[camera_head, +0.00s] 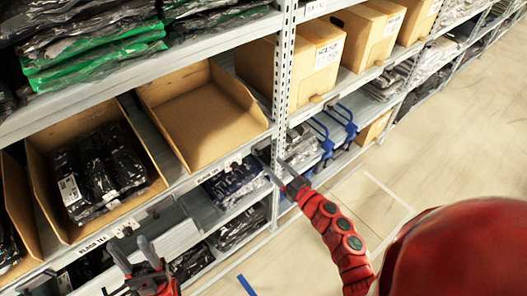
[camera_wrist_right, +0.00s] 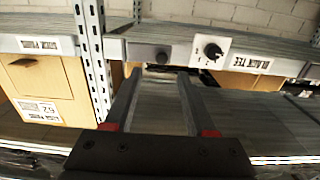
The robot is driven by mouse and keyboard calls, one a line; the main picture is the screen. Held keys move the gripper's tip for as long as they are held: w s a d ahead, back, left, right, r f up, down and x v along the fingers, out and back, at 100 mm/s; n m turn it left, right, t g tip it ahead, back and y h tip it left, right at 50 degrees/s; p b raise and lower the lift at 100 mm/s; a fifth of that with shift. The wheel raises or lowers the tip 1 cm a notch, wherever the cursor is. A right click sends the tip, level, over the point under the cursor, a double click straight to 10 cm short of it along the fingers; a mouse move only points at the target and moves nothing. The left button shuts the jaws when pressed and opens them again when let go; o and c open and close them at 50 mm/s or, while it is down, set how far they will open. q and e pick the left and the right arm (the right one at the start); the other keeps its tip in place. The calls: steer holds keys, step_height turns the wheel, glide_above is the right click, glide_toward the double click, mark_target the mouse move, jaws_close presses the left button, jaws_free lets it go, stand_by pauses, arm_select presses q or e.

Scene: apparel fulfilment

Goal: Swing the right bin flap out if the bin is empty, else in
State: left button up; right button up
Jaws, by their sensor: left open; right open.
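Two open cardboard bins stand side by side on the shelf in the head view. The left bin (camera_head: 152,190) holds several black bagged garments (camera_head: 97,167). The right bin (camera_head: 243,97) is empty, its bare floor showing. Under the bins, a pale panel (camera_head: 170,243) juts out on the left. In the right wrist view, a grey plate (camera_wrist_right: 139,50) and a white plate (camera_wrist_right: 224,45) with a black knob sit on the shelf edge. I cannot tell which part is the right flap. My right gripper (camera_head: 272,163) is open near the shelf edge below the empty bin. My left gripper (camera_head: 132,243) is open, lower left.
A perforated upright post (camera_head: 284,65) stands right of the empty bin. Closed cardboard boxes (camera_head: 366,35) fill the shelf beyond it. Blue-framed racks (camera_head: 340,122) stick out right of my right gripper. Bagged clothes lie on lower shelves. The floor (camera_head: 440,140) at right is clear.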

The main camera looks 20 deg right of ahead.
mark_target(260, 154)
steer(key=p+x, duration=0.1)
steer(key=x, duration=0.6)
steer(key=shift+a, duration=0.15)
steer(key=shift+s, duration=0.1)
jaws_close()
stand_by(1.1)
